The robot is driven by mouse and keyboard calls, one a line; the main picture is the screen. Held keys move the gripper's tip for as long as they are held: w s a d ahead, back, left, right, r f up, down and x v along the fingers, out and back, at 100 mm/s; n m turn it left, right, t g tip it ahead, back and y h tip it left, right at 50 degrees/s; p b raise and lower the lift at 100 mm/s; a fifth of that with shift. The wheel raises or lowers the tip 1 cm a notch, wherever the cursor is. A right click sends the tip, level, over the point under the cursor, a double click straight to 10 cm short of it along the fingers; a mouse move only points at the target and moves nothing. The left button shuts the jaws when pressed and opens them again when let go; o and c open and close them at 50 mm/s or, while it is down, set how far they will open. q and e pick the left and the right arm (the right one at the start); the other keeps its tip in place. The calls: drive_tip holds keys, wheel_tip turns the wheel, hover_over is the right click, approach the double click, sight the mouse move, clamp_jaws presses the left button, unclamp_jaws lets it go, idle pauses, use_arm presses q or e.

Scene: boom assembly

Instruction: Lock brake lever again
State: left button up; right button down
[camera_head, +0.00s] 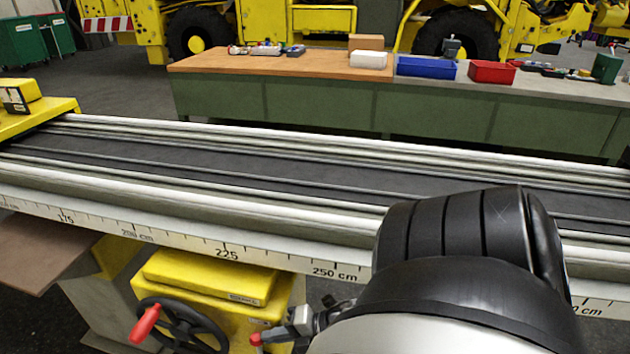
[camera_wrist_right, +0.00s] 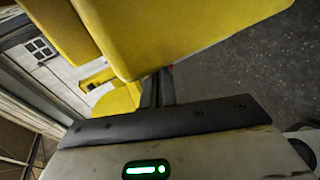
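A small metal lever with a red tip (camera_head: 257,339), which looks like the brake lever, shows at the bottom of the head view, right of the black handwheel (camera_head: 185,325). My right arm hides the area to its right. In the right wrist view my right gripper (camera_wrist_right: 158,88) has its dark fingers close together, reaching beneath a yellow block (camera_wrist_right: 185,30). A small red patch (camera_wrist_right: 170,68) shows beside the fingertips, and whether they touch it is unclear. No object is visible between the fingers. My left gripper is in neither view.
A long metal rail with a centimetre scale (camera_head: 227,253) crosses the head view. A yellow housing (camera_head: 210,278) sits below it, and the handwheel has a red handle (camera_head: 145,323). A workbench (camera_head: 280,67) with a blue bin (camera_head: 426,67) and red bin (camera_head: 492,72) stands behind.

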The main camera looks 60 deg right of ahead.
idle(0.4)
drive_tip(key=v, duration=1.2)
drive_tip(key=shift+p, duration=0.45)
